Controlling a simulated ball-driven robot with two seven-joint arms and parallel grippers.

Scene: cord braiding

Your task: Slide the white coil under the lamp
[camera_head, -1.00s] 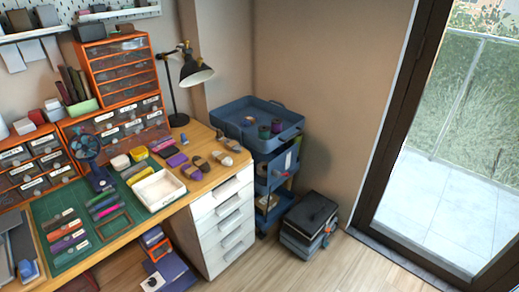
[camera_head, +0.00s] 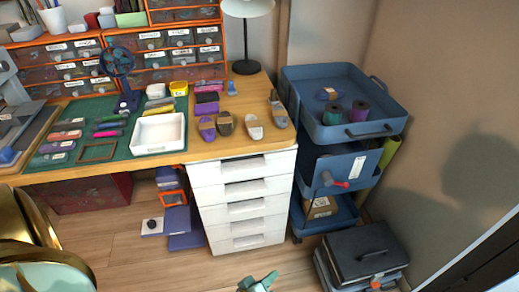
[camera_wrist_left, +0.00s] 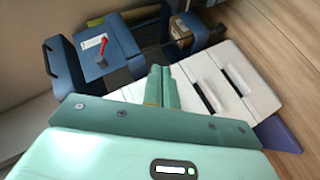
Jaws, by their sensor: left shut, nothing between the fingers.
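The white coil (camera_head: 253,127) lies near the desk's front edge, above the white drawers. It is a pale hank with a tan band. The black lamp (camera_head: 246,68) stands behind it at the back of the desk, its pale shade (camera_head: 246,7) cut by the top edge. The space on the desk below the shade looks clear. My left gripper (camera_head: 258,282) shows at the bottom of the head view, well in front of and below the desktop. In the left wrist view its teal fingers (camera_wrist_left: 160,85) are together and empty. My right gripper is not in view.
A brown coil (camera_head: 225,124), a purple coil (camera_head: 207,128) and a grey coil (camera_head: 278,115) lie beside the white one. A white tray (camera_head: 158,148) is to the left. A blue cart (camera_head: 365,128) stands right of the desk, with a dark box (camera_head: 362,258) on the floor.

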